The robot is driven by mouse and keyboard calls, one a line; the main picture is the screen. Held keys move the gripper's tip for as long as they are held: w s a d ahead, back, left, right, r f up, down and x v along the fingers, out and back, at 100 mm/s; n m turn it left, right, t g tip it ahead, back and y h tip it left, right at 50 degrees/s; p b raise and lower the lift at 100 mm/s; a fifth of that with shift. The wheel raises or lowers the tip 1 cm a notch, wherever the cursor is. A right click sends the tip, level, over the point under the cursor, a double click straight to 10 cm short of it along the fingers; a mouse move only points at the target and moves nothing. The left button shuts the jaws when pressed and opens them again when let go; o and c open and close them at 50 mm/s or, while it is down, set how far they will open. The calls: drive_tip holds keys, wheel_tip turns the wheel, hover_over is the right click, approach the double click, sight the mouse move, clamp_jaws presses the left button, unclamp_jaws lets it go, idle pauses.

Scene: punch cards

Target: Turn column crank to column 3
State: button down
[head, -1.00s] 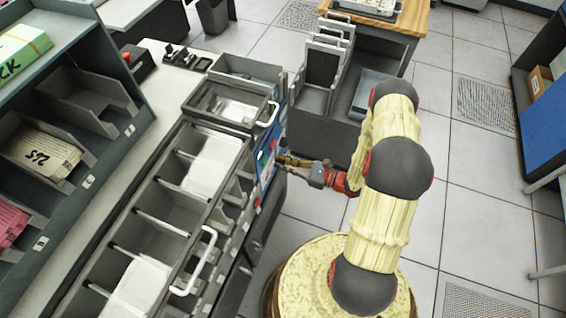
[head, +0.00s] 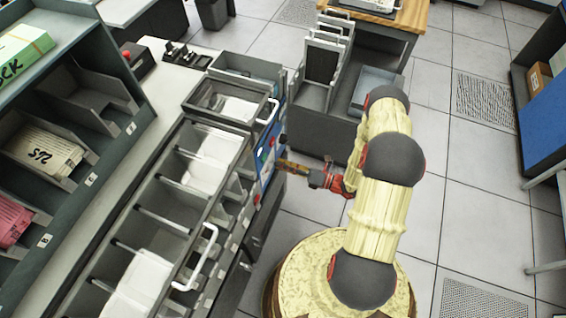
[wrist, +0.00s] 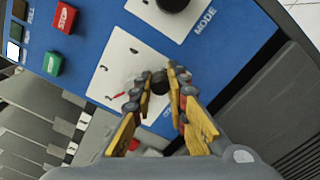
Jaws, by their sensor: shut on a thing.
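In the wrist view the column crank's dark knob (wrist: 159,83) shows between the fingertips of my gripper (wrist: 160,88). The yellow and grey fingers are shut on it. The knob stands in front of a white dial plate (wrist: 112,68) with a red pointer mark on the blue control panel (wrist: 80,25). The plate's numbers are too small to read, and the fingers hide part of it. In the head view my gripper (head: 284,166) reaches left to the panel's face (head: 266,165) on the side of the card machine; the crank itself is hidden there.
A black knob marked MODE (wrist: 173,4), a red STOP button (wrist: 64,17) and a green button (wrist: 53,64) sit near the crank. Card bins (head: 160,220) with white handles line the machine. A rack (head: 320,75) stands behind. Open floor lies to the right.

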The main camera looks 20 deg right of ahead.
drive_tip(key=m, duration=0.1)
drive_tip(key=f+m, duration=0.1)
drive_tip(key=shift+s+a+m, duration=0.2)
drive_tip(key=shift+m, duration=0.2)
drive_tip(key=shift+s+a+f+m+p, duration=0.1)
drive_tip(key=shift+s+a+f+m, duration=0.25)
drive_tip(key=shift+m, duration=1.2)
drive_tip(key=shift+s+a+f+m+p, duration=0.15)
drive_tip(key=shift+s+a+m, duration=0.25)
drive_tip(key=shift+m, duration=1.2)
drive_tip(key=shift+s+a+f+m+p, duration=0.1)
drive_tip(key=shift+s+a+f+m, duration=0.25)
drive_tip(key=shift+m, duration=1.2)
drive_tip(key=shift+s+r, duration=0.1)
drive_tip(key=c, duration=1.7)
unclamp_jaws()
drive_tip(key=shift+c, duration=0.2)
drive_tip(key=v, duration=1.2)
drive_tip(key=shift+a, duration=0.1)
